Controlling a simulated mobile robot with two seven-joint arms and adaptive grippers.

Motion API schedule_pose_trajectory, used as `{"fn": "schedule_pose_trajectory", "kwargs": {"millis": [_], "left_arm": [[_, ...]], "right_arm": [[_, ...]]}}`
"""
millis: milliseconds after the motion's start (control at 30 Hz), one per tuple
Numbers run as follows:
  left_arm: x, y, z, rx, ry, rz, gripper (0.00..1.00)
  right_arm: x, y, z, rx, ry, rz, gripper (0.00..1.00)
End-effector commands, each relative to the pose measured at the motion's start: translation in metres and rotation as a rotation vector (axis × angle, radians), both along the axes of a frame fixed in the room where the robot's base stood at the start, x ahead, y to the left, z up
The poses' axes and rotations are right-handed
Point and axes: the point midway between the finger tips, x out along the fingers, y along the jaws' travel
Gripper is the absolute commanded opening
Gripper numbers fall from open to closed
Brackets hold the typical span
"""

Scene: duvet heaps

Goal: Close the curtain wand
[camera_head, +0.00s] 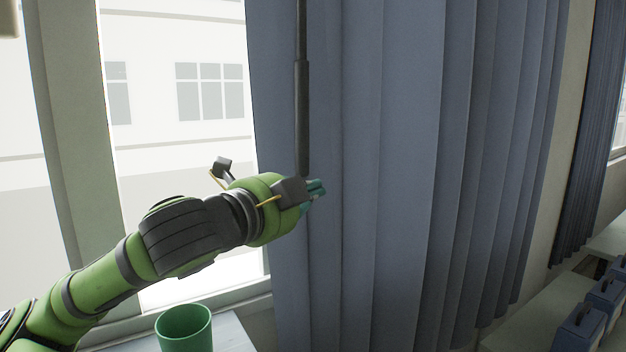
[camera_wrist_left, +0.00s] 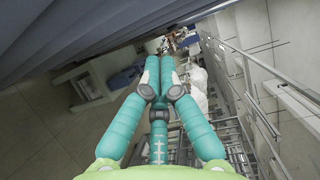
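The curtain wand (camera_head: 302,110) is a dark, thin rod with a thicker lower part, hanging upright in front of the grey-blue curtain (camera_head: 400,150). The curtain hangs in folds right of the bright window, leaving that pane uncovered. My left gripper (camera_head: 316,190) is at the wand's lower end, which is hidden behind or beside it. I cannot tell whether they touch. In the left wrist view the teal fingers of my left gripper (camera_wrist_left: 159,72) are drawn close together. No wand shows between them. My right gripper is in neither view.
A green cup (camera_head: 184,328) stands on a white surface below the window. Blue boxes (camera_head: 580,328) stand on a light ledge at lower right, near another dark curtain (camera_head: 597,140). The left wrist view shows a metal rack (camera_wrist_left: 245,95) and tiled floor.

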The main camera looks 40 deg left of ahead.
Motion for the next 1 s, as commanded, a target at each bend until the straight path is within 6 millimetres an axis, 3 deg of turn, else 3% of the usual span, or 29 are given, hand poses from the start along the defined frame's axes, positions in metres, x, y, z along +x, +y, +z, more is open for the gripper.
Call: {"fn": "schedule_pose_trajectory", "kwargs": {"millis": [100, 233, 800, 1000], "left_arm": [[-0.009, 0.005, 0.021, 0.037, -0.035, 0.010, 0.00], [-0.002, 0.006, 0.026, 0.040, -0.040, 0.009, 0.00], [0.091, 0.011, 0.025, 0.041, -0.038, 0.013, 0.00], [0.075, 0.027, 0.022, 0.044, -0.036, 0.014, 0.00]], "right_arm": [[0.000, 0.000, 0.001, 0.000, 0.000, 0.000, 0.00], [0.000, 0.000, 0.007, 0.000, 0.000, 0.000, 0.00], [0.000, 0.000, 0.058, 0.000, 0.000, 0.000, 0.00], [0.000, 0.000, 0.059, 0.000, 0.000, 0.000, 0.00]]}}
